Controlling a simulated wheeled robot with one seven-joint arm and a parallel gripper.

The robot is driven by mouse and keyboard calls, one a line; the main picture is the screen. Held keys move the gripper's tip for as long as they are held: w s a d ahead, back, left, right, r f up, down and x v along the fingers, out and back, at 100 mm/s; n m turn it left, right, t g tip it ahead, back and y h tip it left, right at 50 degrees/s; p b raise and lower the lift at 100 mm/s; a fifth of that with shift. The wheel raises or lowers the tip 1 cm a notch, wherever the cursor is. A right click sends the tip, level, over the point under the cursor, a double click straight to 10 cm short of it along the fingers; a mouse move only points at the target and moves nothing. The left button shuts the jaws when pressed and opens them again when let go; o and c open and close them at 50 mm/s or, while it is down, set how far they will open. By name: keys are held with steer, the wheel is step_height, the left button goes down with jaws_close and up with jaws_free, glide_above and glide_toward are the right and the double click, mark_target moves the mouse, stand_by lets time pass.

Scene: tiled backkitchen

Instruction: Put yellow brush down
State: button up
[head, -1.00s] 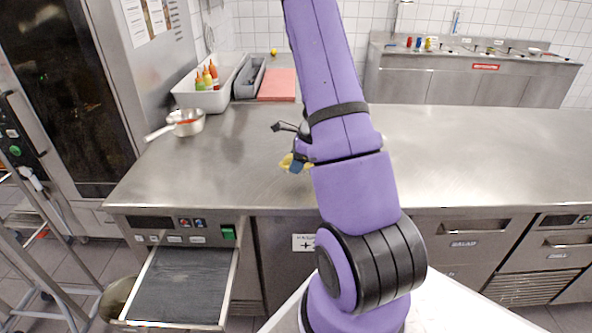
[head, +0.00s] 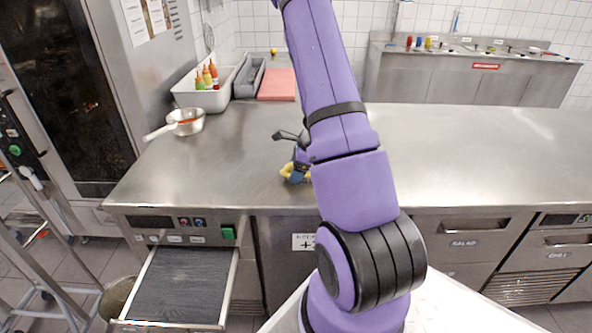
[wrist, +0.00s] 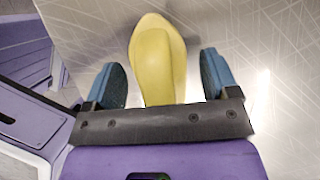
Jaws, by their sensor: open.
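The yellow brush (wrist: 157,50) lies between the two blue fingers of my gripper (wrist: 161,72) in the wrist view. The fingers are open, with a gap on each side of the brush. In the head view a small yellow part of the brush (head: 286,171) shows beside my gripper (head: 298,173), low over the steel counter (head: 230,165) near its front edge. My arm hides the rest of it. The brush appears to rest on the counter, but its contact is not clearly seen.
A saucepan (head: 187,121) stands at the counter's left. Behind it are a white bin (head: 186,98) with sauce bottles, a grey container (head: 250,77) and a red board (head: 277,86). A drawer (head: 183,284) is pulled out at front left. The counter's right side is clear.

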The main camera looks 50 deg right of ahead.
steer(key=v, duration=1.2)
steer(key=shift+w, duration=0.1)
steer(key=s+a+r+n, duration=0.1)
steer(key=a+r+n, duration=1.3)
steer(key=a+r, duration=0.55)
steer(key=s+a+r+n+t+h, duration=0.1)
steer(key=s+a+r+n, duration=0.2)
steer(key=s+a+n, duration=0.4)
steer(key=s+a+r+n+h, duration=0.1)
steer(key=s+a+r+n, duration=0.2)
steer(key=s+a+n, duration=0.3)
steer(key=shift+s+a+r+n+t+h, duration=0.35)
steer(key=shift+s+a+n+t+h, duration=0.1)
steer(key=shift+s, duration=0.45)
steer(key=shift+o, duration=0.4)
